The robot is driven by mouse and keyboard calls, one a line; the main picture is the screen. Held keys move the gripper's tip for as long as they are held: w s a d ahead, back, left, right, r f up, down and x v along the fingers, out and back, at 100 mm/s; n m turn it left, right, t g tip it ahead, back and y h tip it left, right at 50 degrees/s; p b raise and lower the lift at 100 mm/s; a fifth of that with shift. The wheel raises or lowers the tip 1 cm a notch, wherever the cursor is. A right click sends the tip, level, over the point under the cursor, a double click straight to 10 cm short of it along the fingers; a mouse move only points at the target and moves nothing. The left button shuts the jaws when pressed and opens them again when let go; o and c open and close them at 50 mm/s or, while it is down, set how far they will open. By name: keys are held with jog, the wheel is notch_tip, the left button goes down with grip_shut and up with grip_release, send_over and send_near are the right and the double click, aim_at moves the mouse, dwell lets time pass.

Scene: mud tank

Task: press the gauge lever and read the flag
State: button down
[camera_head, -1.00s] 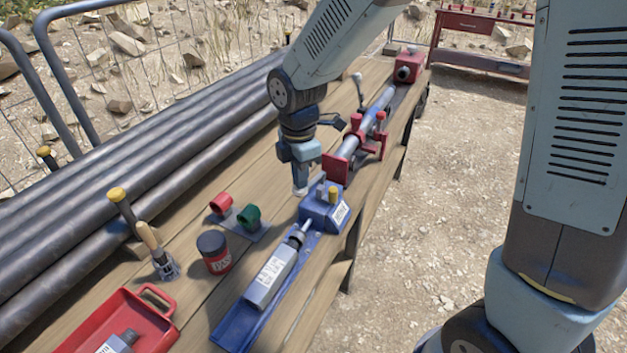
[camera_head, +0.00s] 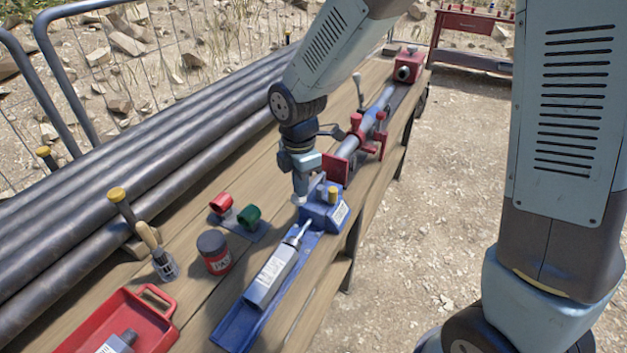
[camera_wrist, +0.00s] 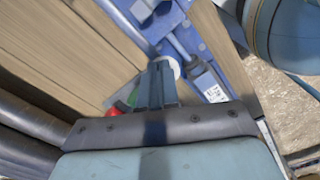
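I cannot make out a flag.
A red vise-like clamp (camera_head: 357,140) holding a pipe stands just behind the block. Long pipes (camera_head: 150,160) line the left.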

notch_tip(320, 180, up, 11)
dwell(1.3)
jog(key=d+r+m+t, duration=0.1)
jog(key=d+r+m, duration=0.4)
jog(key=d, duration=0.4)
jog(key=d+r+m+t, duration=0.2)
jog(key=d+r+m, duration=0.2)
jog(key=d+m, duration=0.4)
jog(key=s+d+r+m+t, duration=0.2)
jog(key=s+d+r+m, duration=0.1)
jog(key=s+d+m, duration=0.7)
jog(key=d+m, duration=0.2)
jog(key=d, duration=0.2)
jog(key=shift+s+d+t, duration=0.2)
jog(key=shift+s+t, duration=0.05)
jog(key=shift+t, duration=0.05)
